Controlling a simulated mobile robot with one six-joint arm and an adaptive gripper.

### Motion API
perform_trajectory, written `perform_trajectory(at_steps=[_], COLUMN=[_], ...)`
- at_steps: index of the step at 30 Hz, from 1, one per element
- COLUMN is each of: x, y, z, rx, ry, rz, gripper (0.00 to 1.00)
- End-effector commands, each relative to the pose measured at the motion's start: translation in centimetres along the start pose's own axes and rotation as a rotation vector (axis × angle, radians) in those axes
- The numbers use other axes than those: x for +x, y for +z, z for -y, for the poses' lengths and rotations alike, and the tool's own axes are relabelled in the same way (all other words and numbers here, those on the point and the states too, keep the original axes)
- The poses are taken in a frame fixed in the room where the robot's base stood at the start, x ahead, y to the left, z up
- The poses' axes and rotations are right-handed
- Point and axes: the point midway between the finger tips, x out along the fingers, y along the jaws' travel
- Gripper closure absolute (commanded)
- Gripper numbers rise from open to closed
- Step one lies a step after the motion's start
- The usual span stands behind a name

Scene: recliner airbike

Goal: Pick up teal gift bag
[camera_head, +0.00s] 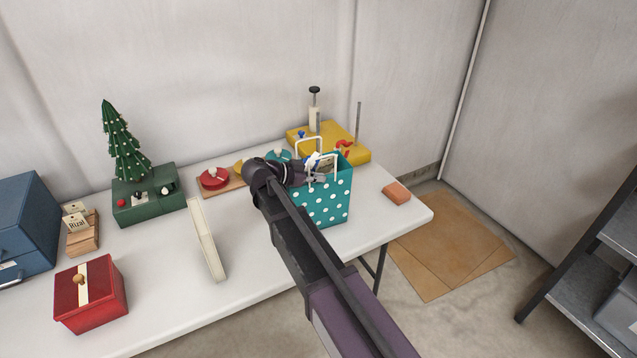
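The teal gift bag (333,200) with white dots stands upright on the white table, right of the table's middle. It has white loop handles and some items show in its open top. My arm reaches in from the lower right and covers the bag's left part. My gripper (318,172) is at the bag's top, by the handles. Its fingers are small and partly mixed with the handles and contents, so I cannot tell whether they are closed on anything.
A yellow box (350,152) with upright rods stands behind the bag. An orange block (396,193) lies to its right. A shelf (590,280) stands right.

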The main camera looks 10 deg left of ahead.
Motion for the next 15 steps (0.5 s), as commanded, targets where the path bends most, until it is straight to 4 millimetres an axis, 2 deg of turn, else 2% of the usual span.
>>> perform_trajectory(at_steps=[15], x=[-1.1], y=[-2.5], z=[0.0], rx=[0.001], ry=[0.0], rz=[-0.001], gripper=[1.0])
